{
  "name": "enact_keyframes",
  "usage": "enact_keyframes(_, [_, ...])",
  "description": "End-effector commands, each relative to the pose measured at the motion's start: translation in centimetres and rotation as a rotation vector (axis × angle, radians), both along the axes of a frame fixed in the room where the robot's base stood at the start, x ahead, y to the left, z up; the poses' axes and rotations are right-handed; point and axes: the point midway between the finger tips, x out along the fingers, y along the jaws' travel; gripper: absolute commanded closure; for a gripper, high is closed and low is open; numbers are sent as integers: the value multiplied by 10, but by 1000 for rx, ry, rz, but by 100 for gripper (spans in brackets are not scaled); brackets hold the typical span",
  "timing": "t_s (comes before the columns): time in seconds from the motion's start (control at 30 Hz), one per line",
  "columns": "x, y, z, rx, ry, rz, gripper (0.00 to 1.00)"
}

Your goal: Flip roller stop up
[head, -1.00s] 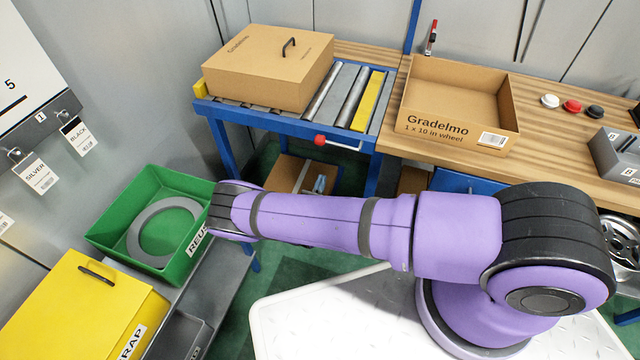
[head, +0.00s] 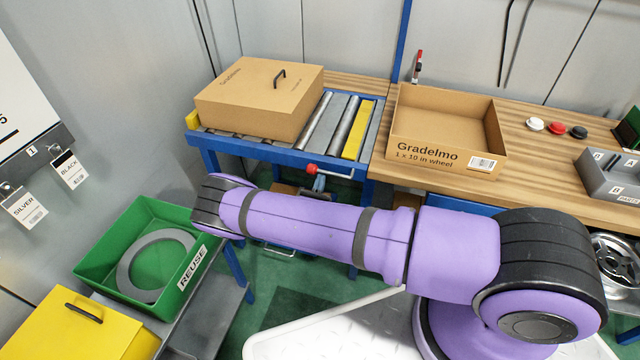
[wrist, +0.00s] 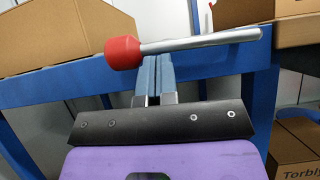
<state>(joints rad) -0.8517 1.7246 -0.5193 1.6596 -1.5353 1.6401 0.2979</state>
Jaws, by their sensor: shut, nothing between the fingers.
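The roller stop's lever has a red knob (head: 312,169) and a metal rod, and sits at the front edge of the roller conveyor (head: 245,148). A yellow bar (head: 357,130) lies across the conveyor's right end. In the wrist view the red knob (wrist: 122,53) is at the left end of the rod (wrist: 200,42), which runs right and slightly up. My gripper (head: 319,183) is shut and empty, just below the lever. In the wrist view the light-blue fingers (wrist: 157,58) are together, with their tips under the rod beside the knob. I cannot tell whether they touch it.
A closed carton (head: 260,98) sits on the rollers. An open Gradelmo box (head: 440,150) stands on the wooden bench to the right. A green bin (head: 190,283) with a grey ring and a yellow bin (head: 75,325) are at the lower left. Cartons sit beneath the bench.

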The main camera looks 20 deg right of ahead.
Motion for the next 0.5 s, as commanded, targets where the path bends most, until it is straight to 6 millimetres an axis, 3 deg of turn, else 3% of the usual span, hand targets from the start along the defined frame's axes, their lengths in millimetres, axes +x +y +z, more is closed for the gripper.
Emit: enact_keyframes(0.5, [1,2,6,53,-39,1,100])
